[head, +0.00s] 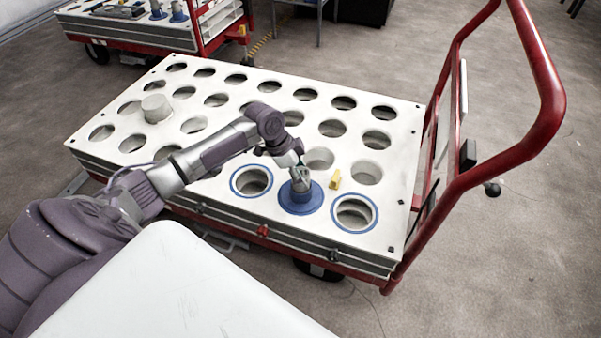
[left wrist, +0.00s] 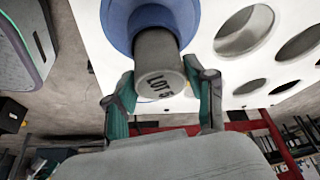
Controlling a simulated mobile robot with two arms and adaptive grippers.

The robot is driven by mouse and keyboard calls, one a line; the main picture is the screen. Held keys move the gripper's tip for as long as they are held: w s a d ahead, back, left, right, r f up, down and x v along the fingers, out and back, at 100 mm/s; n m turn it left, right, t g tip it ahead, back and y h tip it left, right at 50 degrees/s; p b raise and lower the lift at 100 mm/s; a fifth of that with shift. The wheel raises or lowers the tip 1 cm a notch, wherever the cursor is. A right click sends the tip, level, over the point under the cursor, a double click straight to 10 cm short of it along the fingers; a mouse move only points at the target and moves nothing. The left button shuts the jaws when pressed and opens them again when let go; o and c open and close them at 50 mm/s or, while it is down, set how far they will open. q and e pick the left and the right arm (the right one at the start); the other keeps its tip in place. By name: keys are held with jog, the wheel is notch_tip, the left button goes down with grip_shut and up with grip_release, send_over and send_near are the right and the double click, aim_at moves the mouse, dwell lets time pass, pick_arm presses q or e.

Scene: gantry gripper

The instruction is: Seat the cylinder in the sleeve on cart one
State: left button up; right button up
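The grey cylinder (head: 301,178) stands upright at a blue flanged sleeve (head: 301,206) near the front edge of the white-topped cart. In the left wrist view the cylinder (left wrist: 157,62), its end marked "LOT 5", points toward the camera, with the blue sleeve (left wrist: 128,16) around its far end. My left gripper (head: 299,169) is over the cylinder. How deep the cylinder sits in the sleeve is hidden. My right gripper is not in view.
Blue-ringed holes flank the sleeve, one on the left (head: 252,181) and one on the right (head: 354,213). A small yellow block (head: 335,179) lies behind it. A pale cylinder (head: 155,108) stands farther left. A red handle (head: 545,90) rises at the right; another cart (head: 140,38) stands behind.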

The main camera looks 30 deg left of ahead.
pick_arm(q)
jog(key=shift+o, duration=1.3)
